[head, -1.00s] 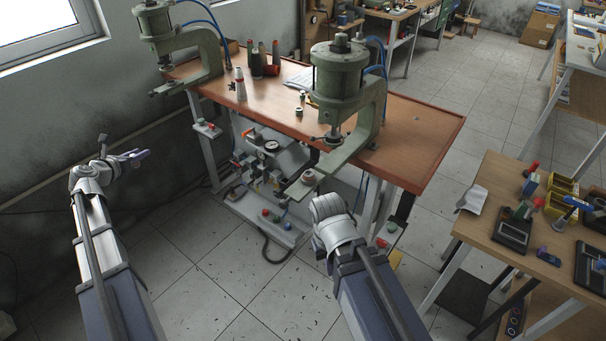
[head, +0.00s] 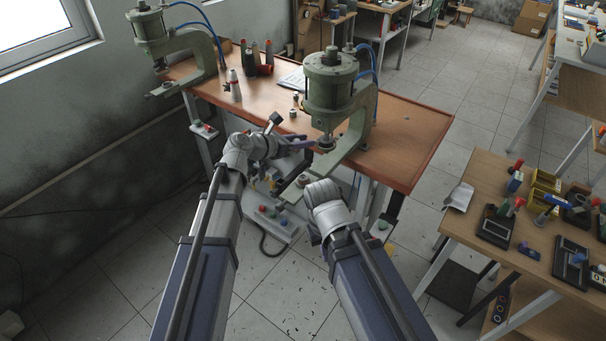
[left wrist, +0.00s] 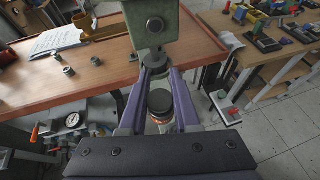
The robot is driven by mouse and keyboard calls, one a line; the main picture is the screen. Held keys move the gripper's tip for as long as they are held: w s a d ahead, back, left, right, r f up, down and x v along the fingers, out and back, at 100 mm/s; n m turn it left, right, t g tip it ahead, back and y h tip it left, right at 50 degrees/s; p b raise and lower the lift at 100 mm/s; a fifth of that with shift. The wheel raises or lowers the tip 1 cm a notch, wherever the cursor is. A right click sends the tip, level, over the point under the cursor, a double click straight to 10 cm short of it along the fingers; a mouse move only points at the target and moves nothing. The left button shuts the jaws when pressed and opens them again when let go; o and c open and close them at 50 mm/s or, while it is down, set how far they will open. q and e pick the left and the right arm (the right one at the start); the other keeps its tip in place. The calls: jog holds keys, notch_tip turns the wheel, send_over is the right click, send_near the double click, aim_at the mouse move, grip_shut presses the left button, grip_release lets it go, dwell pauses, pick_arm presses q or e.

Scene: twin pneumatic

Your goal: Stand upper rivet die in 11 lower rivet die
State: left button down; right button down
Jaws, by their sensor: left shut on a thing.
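The right-hand green press (head: 335,80) stands on the wooden bench, its ram hanging over the bench's front edge. My left gripper (head: 312,142) reaches in from the left to just under the ram. In the left wrist view its two purple fingers (left wrist: 160,72) are closed on a small dark piece (left wrist: 157,61) below the press head, apparently the upper rivet die. Whether it touches the ram cannot be told. The lower rivet die (head: 303,180), a dark short cylinder on the press's lower arm, also shows between and below the fingers (left wrist: 160,101). My right gripper is hidden behind its wrist.
A second green press (head: 205,45) stands at the bench's left end. A side table (head: 470,225) with tools and yellow bins is at right.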

pick_arm(q)
jog(key=shift+m, duration=0.3)
jog(key=f+b, duration=0.2)
jog(key=d+f+b, duration=0.1)
jog(key=f+b, duration=0.1)
jog(key=d+f+b, duration=0.1)
jog(key=f+b, duration=0.1)
jog(key=shift+s, duration=0.4)
jog(key=shift+f, duration=0.1)
notch_tip(320, 180, down, 4)
jog(key=b, duration=0.4)
jog(key=shift+r, duration=0.2)
jog(key=shift+f, duration=0.15)
jog(key=c, duration=0.6)
grip_release()
jog(key=shift+c, duration=0.2)
